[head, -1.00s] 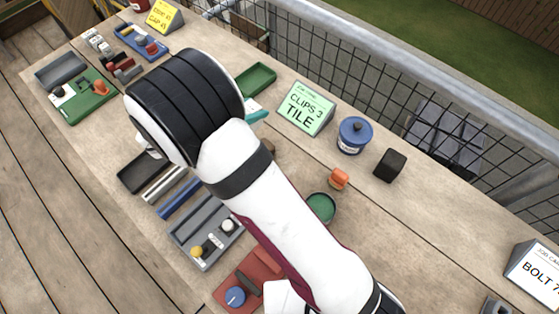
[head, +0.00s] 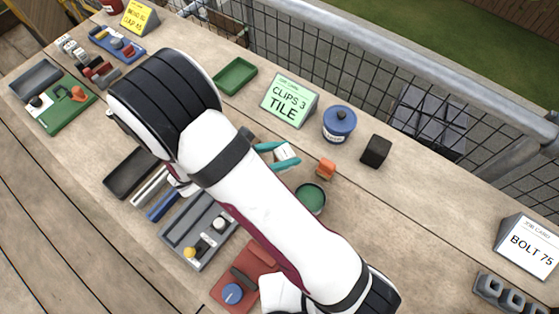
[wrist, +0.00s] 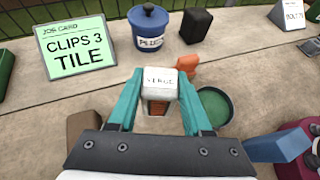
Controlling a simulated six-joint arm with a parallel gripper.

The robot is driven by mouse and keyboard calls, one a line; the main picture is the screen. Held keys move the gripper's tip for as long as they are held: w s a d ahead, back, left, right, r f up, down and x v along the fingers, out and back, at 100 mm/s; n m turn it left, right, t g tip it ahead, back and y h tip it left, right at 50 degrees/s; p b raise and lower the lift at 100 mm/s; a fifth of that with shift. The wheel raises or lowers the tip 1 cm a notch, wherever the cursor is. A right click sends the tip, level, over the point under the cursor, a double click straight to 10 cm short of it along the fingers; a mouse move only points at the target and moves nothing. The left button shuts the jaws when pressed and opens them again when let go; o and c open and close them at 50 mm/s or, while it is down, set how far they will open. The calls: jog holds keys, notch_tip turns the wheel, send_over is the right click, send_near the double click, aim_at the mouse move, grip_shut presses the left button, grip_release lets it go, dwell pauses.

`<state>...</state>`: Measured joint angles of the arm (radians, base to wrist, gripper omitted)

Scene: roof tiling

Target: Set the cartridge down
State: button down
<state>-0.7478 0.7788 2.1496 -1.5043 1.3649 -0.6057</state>
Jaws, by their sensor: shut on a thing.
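A white cartridge with a dark label reading something like "VERGE" (wrist: 161,84) is upright between the teal fingers of my gripper (wrist: 158,98). It also shows in the head view (head: 287,152) as a small white block between the teal fingertips. The fingers press on its left and right sides. An orange-brown part shows low on its near face. The cartridge is close to the bench top; I cannot tell whether its base touches. An orange block (head: 326,168) is just right of it, also in the wrist view (wrist: 186,68).
A round green dish (head: 310,198) lies close on the right. A blue lidded pot (head: 339,124), a black block (head: 376,151) and the green "CLIPS 3 TILE" card (head: 290,99) stand behind. A brown block (wrist: 85,128) is at the near left. Bare bench lies between card and cartridge.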

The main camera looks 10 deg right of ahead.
jog(key=f, duration=0.2)
jog(key=a+f, duration=0.1)
jog(key=f, duration=0.1)
jog(key=shift+w+f, duration=0.2)
jog(key=shift+f, duration=0.15)
jog(key=shift+c, duration=1.7)
grip_release()
jog(key=shift+f, duration=0.1)
